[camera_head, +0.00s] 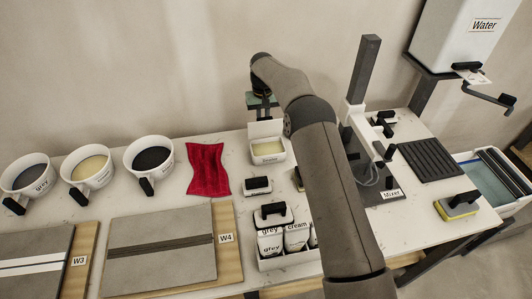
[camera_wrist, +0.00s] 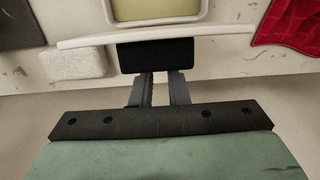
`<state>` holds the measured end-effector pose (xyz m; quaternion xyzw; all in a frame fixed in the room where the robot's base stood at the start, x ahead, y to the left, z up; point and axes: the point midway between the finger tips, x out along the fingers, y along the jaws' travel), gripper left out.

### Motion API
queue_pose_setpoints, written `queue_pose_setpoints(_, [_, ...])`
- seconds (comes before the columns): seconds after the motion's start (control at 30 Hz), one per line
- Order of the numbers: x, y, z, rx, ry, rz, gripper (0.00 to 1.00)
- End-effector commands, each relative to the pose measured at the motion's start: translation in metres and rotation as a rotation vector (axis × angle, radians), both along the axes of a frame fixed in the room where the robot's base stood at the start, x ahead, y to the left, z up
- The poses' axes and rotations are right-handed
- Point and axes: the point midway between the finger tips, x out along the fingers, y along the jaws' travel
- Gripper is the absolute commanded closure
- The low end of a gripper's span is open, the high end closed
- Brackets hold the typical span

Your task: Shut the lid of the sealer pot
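The sealer pot (camera_head: 268,149) is a white box with pale yellow content, at the back middle of the table. Its lid (camera_head: 266,129) stands up at the rear edge, so the pot is open. In the wrist view the pot (camera_wrist: 110,12) is at the top, and the lid (camera_wrist: 225,31) shows edge-on as a white strip. The lid's black handle (camera_wrist: 155,54) faces my gripper. My gripper (camera_head: 262,117) is behind the lid. Its fingers (camera_wrist: 160,80) stand slightly apart, with nothing visible between them. Their tips meet the handle's outline; contact is unclear.
A red cloth (camera_head: 207,168) lies left of the pot, with several labelled buckets (camera_head: 92,166) farther left. A small black-handled block (camera_head: 257,186) and a grout box (camera_head: 283,262) stand in front. The mixer (camera_head: 382,190) is to the right. The wall is close behind.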

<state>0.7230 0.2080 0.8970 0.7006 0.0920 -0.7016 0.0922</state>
Motion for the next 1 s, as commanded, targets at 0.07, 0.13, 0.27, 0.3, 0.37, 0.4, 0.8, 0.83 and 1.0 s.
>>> queue_pose_setpoints(0.07, [0.0,0.0,0.0,0.0,0.0,0.0,1.0])
queue_pose_setpoints(0.13, [0.0,0.0,0.0,0.0,0.0,0.0,1.0])
queue_pose_setpoints(0.27, [0.0,0.0,0.001,0.0,-0.001,0.0,1.0])
queue_pose_setpoints(0.3, [-0.001,0.0,0.001,0.0,-0.001,0.0,1.0])
queue_pose_setpoints(0.37, [-0.002,-0.001,0.002,0.001,-0.002,0.0,1.0])
queue_pose_setpoints(0.4, [-0.004,-0.001,0.002,0.001,-0.002,0.0,1.0])
queue_pose_setpoints(0.8, [-0.017,-0.005,0.008,0.0,-0.001,0.0,1.0])
queue_pose_setpoints(0.83, [-0.017,-0.005,0.008,0.0,-0.001,0.0,1.0])
queue_pose_setpoints(1.0, [-0.023,-0.006,0.008,0.0,-0.001,0.0,1.0])
